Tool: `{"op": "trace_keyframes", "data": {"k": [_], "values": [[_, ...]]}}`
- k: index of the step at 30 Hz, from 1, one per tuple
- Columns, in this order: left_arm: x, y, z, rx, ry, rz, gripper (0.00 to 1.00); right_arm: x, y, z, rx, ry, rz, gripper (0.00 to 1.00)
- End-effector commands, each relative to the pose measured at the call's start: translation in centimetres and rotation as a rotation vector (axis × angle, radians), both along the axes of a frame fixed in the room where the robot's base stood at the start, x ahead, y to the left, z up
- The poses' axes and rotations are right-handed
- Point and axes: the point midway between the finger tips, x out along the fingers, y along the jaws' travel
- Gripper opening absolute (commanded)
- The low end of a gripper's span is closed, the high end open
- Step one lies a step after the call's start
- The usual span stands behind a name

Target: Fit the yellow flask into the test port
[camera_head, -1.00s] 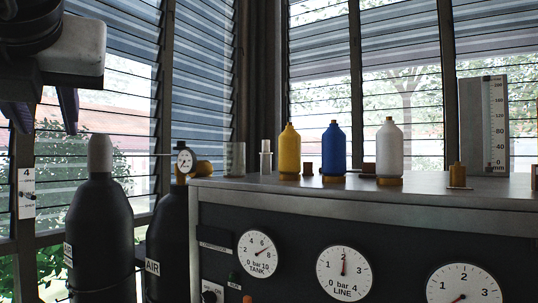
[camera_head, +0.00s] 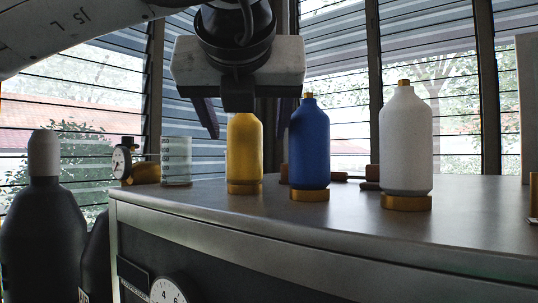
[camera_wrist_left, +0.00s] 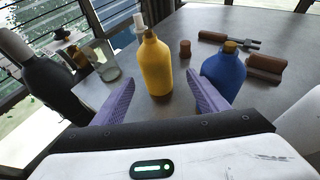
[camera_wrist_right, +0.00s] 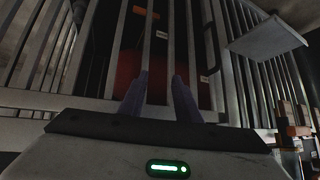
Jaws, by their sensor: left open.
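The yellow flask (camera_head: 245,150) stands upright on the bench top, with its top hidden behind my left gripper in the head view. My left gripper (camera_head: 248,124) is open above it, one finger to each side in the picture. In the left wrist view the yellow flask (camera_wrist_left: 155,65) shows between the spread fingertips (camera_wrist_left: 161,80), with a gap on both sides. My right gripper (camera_wrist_right: 160,78) shows only in its own wrist view, away from the bench. Its fingers are a little apart with nothing between them. I cannot make out the test port.
A blue flask (camera_head: 310,150) and a white flask (camera_head: 406,145) stand to the right of the yellow one. A clear beaker (camera_head: 176,161) stands left. Brown-handled items (camera_wrist_left: 265,67) lie behind the blue flask. Black gas cylinders (camera_head: 45,240) stand left of the bench (camera_head: 290,215).

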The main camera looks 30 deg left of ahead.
Motion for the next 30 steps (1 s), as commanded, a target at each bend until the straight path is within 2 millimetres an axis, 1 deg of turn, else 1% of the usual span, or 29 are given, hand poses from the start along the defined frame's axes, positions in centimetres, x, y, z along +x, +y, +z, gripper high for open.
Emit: {"op": "trace_keyframes", "data": {"k": [1, 6, 10, 12, 13, 15, 21, 25, 30], "values": [[0.2, 0.2, -0.4, -0.002, -0.003, 0.000, 0.67, -0.1, 0.1, -0.7, 0.000, 0.001, 0.001, 0.31], [1.8, 1.3, -1.5, -0.002, -0.003, 0.002, 0.67, -0.5, 0.3, -2.8, -0.003, 0.017, 0.008, 0.31], [3.3, 2.2, -2.2, -0.002, -0.002, 0.001, 0.67, -0.5, 0.5, -3.6, 0.000, 0.021, 0.009, 0.31], [4.0, 2.8, -2.5, -0.002, -0.002, 0.001, 0.67, -0.3, 0.6, -3.6, 0.004, 0.012, 0.009, 0.31], [4.3, 3.0, -2.3, -0.001, -0.002, 0.002, 0.67, -0.1, 0.6, -3.0, 0.006, 0.007, 0.009, 0.31], [5.0, 3.4, -2.6, 0.000, -0.002, 0.002, 0.67, 0.0, 0.7, -2.7, 0.009, 0.000, 0.008, 0.31], [6.6, 4.4, -3.3, 0.000, -0.002, 0.000, 0.67, -0.1, 0.7, -2.8, 0.010, 0.003, 0.008, 0.31], [7.1, 4.8, -3.5, 0.000, -0.002, 0.000, 0.67, -0.2, 0.7, -2.9, 0.010, 0.005, 0.008, 0.31], [7.3, 4.9, -3.6, 0.001, -0.003, -0.001, 0.67, -0.3, 0.6, -3.0, 0.009, 0.008, 0.007, 0.31]]}}
